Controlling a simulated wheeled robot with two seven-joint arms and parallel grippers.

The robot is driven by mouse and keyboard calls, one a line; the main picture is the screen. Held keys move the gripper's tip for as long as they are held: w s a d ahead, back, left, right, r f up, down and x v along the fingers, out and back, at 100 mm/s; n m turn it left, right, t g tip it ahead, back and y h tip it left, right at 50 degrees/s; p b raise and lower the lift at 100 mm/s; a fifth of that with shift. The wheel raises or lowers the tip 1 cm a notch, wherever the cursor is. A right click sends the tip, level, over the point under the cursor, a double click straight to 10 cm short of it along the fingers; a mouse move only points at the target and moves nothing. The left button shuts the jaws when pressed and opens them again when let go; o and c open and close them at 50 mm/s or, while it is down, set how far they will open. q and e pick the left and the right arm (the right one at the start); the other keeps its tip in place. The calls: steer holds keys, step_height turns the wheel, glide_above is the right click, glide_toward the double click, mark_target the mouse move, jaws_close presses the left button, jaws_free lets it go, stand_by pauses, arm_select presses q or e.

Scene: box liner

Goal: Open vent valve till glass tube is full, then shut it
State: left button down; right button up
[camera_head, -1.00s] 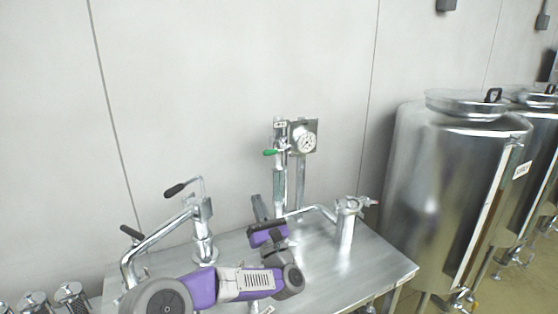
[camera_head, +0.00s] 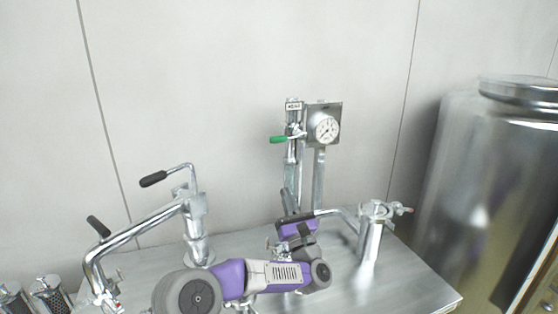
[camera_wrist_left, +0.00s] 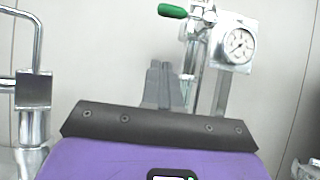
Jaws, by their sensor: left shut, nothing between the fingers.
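The vent valve's green handle (camera_head: 279,139) points left, roughly level, on an upright stand at the back of the steel table; it also shows at the top of the left wrist view (camera_wrist_left: 172,11). Below the handle runs a shiny upright tube (camera_head: 292,152), probably the glass tube; I cannot tell its liquid level. My left gripper (camera_head: 288,200) is shut and empty, pointing up, in front of the stand's lower part and below the handle. Its grey fingers (camera_wrist_left: 160,85) also show in the wrist view, overlapping the lower stand. I cannot tell any contact. My right gripper is not in view.
A round gauge (camera_head: 326,129) sits right of the valve. A bent pipe with black handle (camera_head: 153,179) stands left, and a steel post with a tap (camera_head: 371,235) right. The steel table (camera_head: 420,285) is bare at its right front. A large tank (camera_head: 490,190) stands farther right.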

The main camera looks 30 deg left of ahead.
arm_select(q)
steer(key=s+d+r+p+x, duration=0.1)
steer(key=r+x, duration=0.1)
steer(key=x, duration=1)
steer(key=shift+r, duration=0.2)
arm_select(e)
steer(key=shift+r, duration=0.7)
arm_select(q)
steer(key=shift+d+r+m, duration=0.1)
steer(key=shift+m, duration=0.2)
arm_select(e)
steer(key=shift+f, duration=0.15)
